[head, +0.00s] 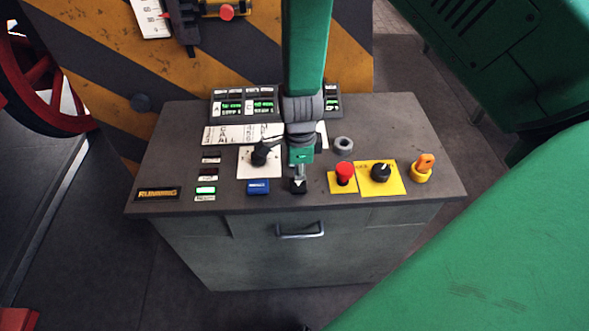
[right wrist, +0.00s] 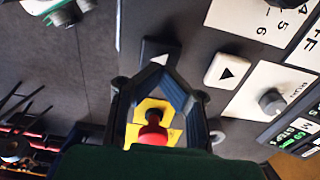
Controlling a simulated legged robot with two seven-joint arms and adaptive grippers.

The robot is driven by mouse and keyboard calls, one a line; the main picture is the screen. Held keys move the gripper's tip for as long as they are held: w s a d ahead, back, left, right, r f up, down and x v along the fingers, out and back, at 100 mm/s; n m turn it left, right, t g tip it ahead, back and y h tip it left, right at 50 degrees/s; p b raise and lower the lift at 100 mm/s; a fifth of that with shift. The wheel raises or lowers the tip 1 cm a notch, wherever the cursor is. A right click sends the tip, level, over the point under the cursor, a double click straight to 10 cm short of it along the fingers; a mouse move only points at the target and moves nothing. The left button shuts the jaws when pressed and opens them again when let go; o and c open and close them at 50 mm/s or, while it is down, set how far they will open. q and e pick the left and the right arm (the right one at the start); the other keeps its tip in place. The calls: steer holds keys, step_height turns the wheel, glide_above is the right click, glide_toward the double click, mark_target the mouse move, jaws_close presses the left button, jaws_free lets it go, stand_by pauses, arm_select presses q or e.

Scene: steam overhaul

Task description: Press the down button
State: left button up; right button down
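A small black button (head: 298,186) with a pale arrow sits near the front edge of the grey console. In the right wrist view the black button (right wrist: 157,50) lies just beyond my fingertips, its white triangle partly covered. My right gripper (head: 299,173) points down over this button; its fingers look shut with nothing between them in the right wrist view (right wrist: 156,72). I cannot tell whether the tips touch the button. A white button (right wrist: 227,71) with a black triangle lies farther back on the panel. My left gripper is not in view.
A red mushroom button (head: 344,171), a black knob (head: 381,172) and an orange key-like switch (head: 425,165) stand to the right. A blue button (head: 258,187) and a black selector (head: 261,153) are to the left. The console (head: 420,130) has a drawer handle (head: 300,231) in front.

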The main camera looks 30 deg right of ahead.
mark_target(293, 186)
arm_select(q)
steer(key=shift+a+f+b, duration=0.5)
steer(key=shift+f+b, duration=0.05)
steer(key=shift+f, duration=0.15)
arm_select(e)
step_height(293, 186, up, 10)
steer(key=shift+a, duration=0.45)
stand_by(2.4)
